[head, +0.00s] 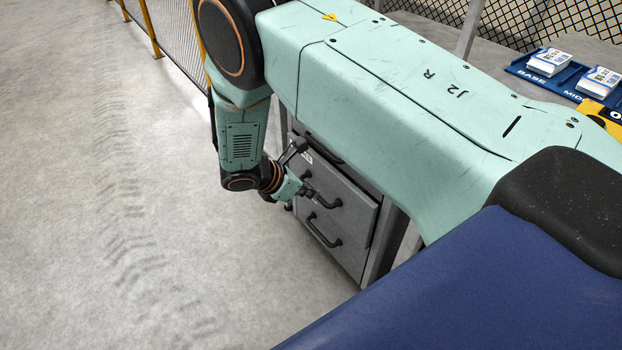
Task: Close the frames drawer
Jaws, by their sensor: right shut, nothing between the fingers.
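A grey drawer cabinet (345,259) stands on the floor below my right arm, which hides its top and much of its upper part. Two drawer fronts with dark bar handles show: an upper one (356,208) and a lower one (345,262). Another dark handle (294,150) shows higher up, beside a small label too small to read. I cannot tell which drawer is the frames drawer, or how far any stands out. My right gripper (307,191) is shut and empty, close in front of the upper drawer's handle; contact is unclear. My left gripper is out of view.
Open concrete floor (110,220) lies left of the cabinet. A mesh fence with yellow posts (150,28) runs along the back. At the upper right, a blue tray (517,70) marked BASE holds white boxes.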

